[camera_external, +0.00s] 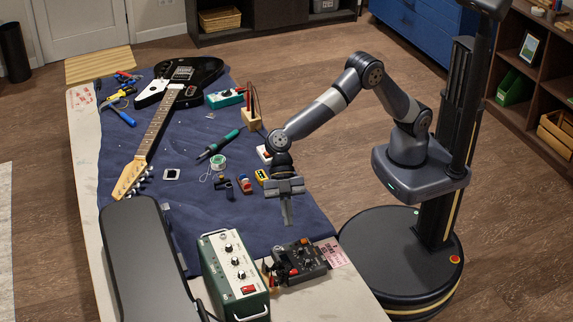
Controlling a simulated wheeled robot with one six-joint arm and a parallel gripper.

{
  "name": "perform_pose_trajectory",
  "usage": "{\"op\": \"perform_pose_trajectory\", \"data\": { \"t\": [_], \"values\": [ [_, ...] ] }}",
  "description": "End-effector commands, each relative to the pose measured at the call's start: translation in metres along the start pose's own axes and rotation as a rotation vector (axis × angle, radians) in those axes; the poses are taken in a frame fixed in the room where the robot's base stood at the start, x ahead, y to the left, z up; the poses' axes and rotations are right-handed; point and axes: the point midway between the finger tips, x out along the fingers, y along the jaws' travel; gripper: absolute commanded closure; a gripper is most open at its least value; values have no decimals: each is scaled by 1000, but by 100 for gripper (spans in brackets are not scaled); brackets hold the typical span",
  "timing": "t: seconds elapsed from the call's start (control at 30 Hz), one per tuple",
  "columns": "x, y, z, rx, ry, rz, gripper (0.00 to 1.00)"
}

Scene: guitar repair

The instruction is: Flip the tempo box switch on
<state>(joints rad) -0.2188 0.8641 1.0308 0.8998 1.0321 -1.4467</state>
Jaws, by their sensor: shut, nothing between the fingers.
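My gripper (287,221) is shut and empty, pointing down over the front right part of the blue mat (225,236). It is just behind a black box (298,262) with knobs and an orange-red button on top. A green box with a pale panel (236,272), several knobs and a red switch stands to the left of the black box. I cannot tell which of these boxes is the tempo box. The positions of their switches are too small to read. The gripper appears apart from both boxes.
A black guitar (181,80) lies at the back left. A long black case (145,262) lies at the front left. A soldering iron (217,145), a solder spool (218,162) and a teal box (225,98) lie on the mat. The mat's left middle is fairly clear.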

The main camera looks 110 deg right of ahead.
Motion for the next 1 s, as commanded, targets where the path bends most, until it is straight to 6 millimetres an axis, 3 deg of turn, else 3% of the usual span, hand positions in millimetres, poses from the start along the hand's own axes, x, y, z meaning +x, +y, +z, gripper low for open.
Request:
{"op": "perform_pose_trajectory", "data": {
  "t": [0.1, 0.3, 0.77, 1.0],
  "values": [
    [-2, 4, 4, -165, -18, -24, 100],
    [-6, 6, 5, -327, -34, -49, 100],
    [-5, 6, 5, -354, -37, -54, 100],
    [26, 4, 7, -353, -38, -58, 100]
  ]
}}
